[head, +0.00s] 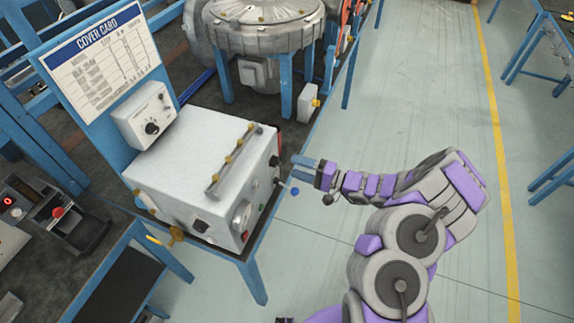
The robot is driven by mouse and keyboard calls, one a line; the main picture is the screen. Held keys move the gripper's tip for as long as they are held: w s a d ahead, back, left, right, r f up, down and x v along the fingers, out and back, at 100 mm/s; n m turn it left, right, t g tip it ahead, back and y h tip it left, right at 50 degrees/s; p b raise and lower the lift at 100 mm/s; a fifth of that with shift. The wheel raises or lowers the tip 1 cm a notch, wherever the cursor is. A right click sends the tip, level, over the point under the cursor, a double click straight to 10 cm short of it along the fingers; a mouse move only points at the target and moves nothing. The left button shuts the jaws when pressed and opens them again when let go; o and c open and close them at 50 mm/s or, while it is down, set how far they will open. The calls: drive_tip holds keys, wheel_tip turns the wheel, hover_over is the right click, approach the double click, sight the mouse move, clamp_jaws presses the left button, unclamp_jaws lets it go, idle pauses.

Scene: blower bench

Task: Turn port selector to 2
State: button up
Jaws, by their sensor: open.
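A large white box (205,165) stands on the blue bench, with several small controls on its right-hand face. A dark round control (274,161) sits near the far end of that face. I cannot read which control is the port selector, or its setting. A smaller white box (145,115) with a black knob (151,128) sits behind it, below the cover card. My gripper (297,170) is open, with blue-grey fingers pointing left toward the far end of the controls face. It appears close to that face; contact cannot be told. Nothing shows between the fingers.
A round grey blower (262,38) stands behind the white box. The cover card (100,57) rises at the back left. A control panel with a red button (57,212) is at far left. The floor right of the bench (420,90) is clear.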

sight(280, 164)
drive_tip(key=x, duration=0.4)
drive_tip(key=s+x, duration=0.1)
drive_tip(key=x, duration=0.1)
drive_tip(key=shift+w+a+f+b, duration=0.1)
drive_tip(key=shift+a+b, duration=0.2)
drive_tip(key=shift+a, duration=0.2)
drive_tip(key=shift+w+d, duration=0.1)
drive_tip(key=shift+d, duration=0.75)
drive_tip(key=shift+a, duration=0.7)
drive_tip(key=c, duration=0.6)
drive_tip(key=shift+d, duration=0.2)
drive_tip(key=c, duration=0.4)
drive_tip(key=shift+c, duration=0.2)
